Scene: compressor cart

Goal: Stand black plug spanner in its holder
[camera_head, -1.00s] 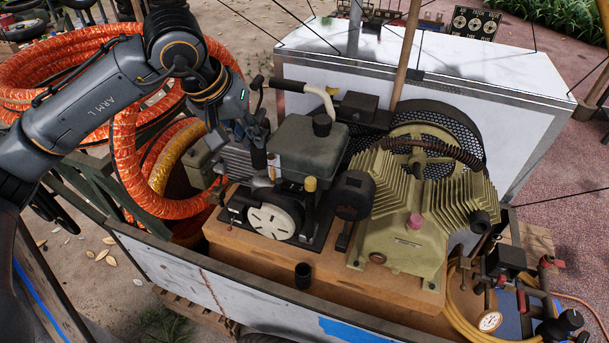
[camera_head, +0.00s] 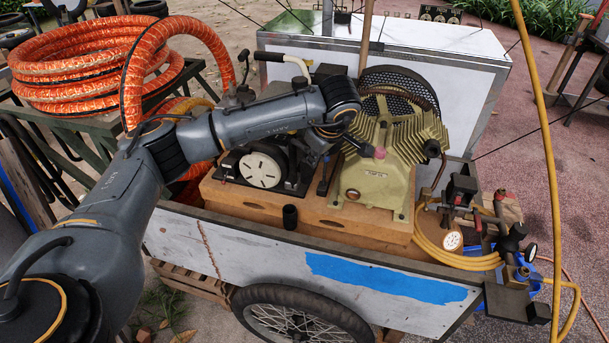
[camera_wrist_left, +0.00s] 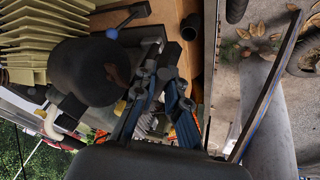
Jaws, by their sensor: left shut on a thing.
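My left gripper (camera_head: 322,140) hangs over the cart between the engine and the compressor, partly hidden behind my own wrist. In the left wrist view its fingers (camera_wrist_left: 158,75) are closed on a dark piece (camera_wrist_left: 149,34), which I take to be the black plug spanner; its outline is hard to make out against the dark parts there. A short black open-topped cup (camera_head: 290,217), seemingly the holder, stands upright on the wooden base near its front edge. It also shows in the left wrist view (camera_wrist_left: 190,26), apart from the fingers. My right gripper is not in view.
The olive compressor (camera_head: 385,180) is close to the right of my gripper, and the engine (camera_head: 262,170) is to its left. The wooden base (camera_head: 340,222) is bare around the cup. A yellow hose (camera_head: 548,150) hangs at the right.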

